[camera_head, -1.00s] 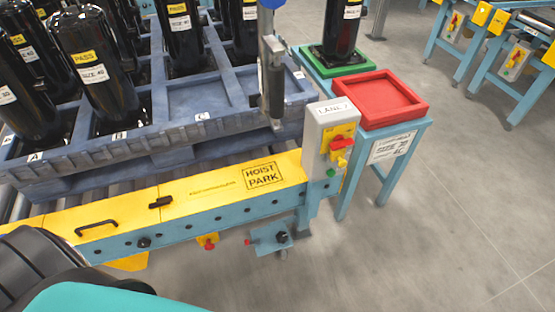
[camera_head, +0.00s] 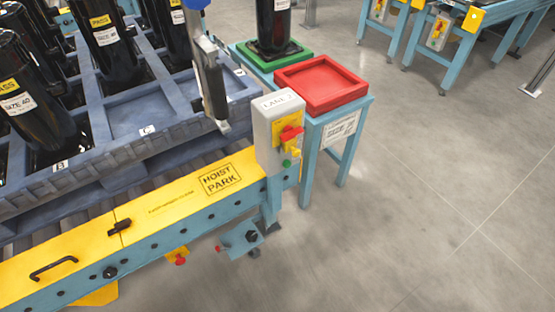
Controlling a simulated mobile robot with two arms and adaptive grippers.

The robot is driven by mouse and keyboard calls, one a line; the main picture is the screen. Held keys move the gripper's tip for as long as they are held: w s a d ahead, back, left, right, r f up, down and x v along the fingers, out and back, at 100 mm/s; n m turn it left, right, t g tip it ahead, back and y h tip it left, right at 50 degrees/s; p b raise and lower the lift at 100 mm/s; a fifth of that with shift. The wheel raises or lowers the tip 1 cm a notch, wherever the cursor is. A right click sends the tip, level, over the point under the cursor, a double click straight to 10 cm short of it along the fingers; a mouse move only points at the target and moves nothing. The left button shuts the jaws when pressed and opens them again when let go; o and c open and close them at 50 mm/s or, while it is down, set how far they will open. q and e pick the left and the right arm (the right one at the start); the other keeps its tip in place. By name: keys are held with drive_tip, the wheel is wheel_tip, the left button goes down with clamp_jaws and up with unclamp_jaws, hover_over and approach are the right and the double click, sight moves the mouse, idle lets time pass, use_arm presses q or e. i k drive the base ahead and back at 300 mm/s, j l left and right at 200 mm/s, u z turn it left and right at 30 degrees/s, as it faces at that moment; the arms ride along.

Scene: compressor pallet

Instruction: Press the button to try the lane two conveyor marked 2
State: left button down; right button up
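A grey control box (camera_head: 277,130) stands at the right end of the yellow-topped conveyor rail (camera_head: 150,215). Its top label starts with "LANE"; the character after it is too small to read surely. Its front carries a red knob (camera_head: 291,135) on a yellow plate, with a yellow part beside it, and a green button (camera_head: 287,163) below. Neither of my grippers is in view.
A blue-grey pallet (camera_head: 160,140) with black cylinders lies behind the rail. A grey hanging handle (camera_head: 212,85) is left of the box. A red tray (camera_head: 320,82) and a green tray (camera_head: 270,58) sit on a blue stand. The floor at right is clear.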

sight(287, 164)
drive_tip(key=k+j+u, duration=0.1)
drive_tip(key=j, duration=0.3)
drive_tip(key=k+j, duration=0.25)
drive_tip(key=j, duration=0.15)
drive_tip(key=k+j+u, duration=0.15)
drive_tip(key=j, duration=0.3)
drive_tip(key=k+j+u, duration=0.1)
drive_tip(key=j, duration=0.3)
drive_tip(key=k+j+u, duration=0.1)
drive_tip(key=j, duration=0.35)
drive_tip(key=k+j, duration=0.2)
drive_tip(key=j, duration=0.25)
drive_tip(key=k+j+u, duration=0.15)
drive_tip(key=j, duration=0.3)
drive_tip(key=z, duration=1.55)
drive_tip(key=i+l+u, duration=0.1)
drive_tip(key=i+l, duration=0.8)
drive_tip(key=i+l+u, duration=0.15)
drive_tip(key=i+l, duration=0.25)
drive_tip(key=l, duration=0.2)
drive_tip(key=i+l, duration=0.4)
drive_tip(key=l, duration=0.15)
drive_tip(key=j+u, duration=0.05)
